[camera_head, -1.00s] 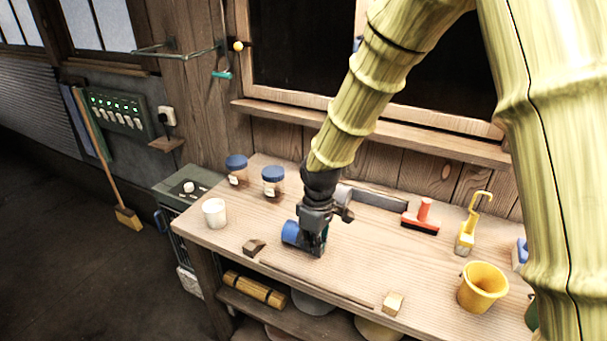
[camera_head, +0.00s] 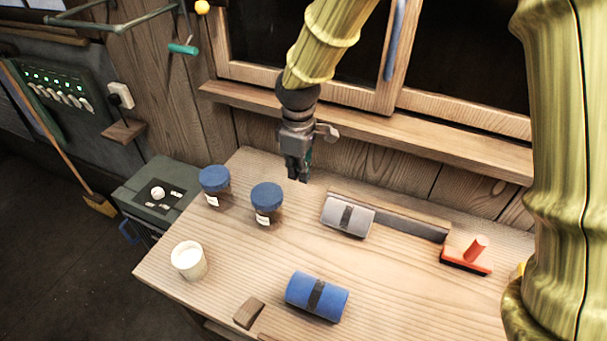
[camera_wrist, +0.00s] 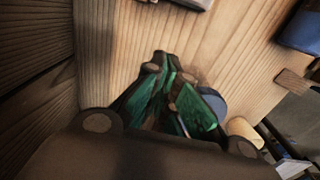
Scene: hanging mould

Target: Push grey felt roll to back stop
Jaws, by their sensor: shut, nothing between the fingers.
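A blue roll (camera_head: 298,289) with a dark band lies nearer the front.
Two blue-lidded jars (camera_head: 266,197) (camera_head: 215,180) stand left of my gripper. A white cup (camera_head: 188,261) and a small wooden block (camera_head: 249,312) are nearer the front. A red brush (camera_head: 467,256) lies by the stop's right end. The window sill (camera_head: 400,125) overhangs behind.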

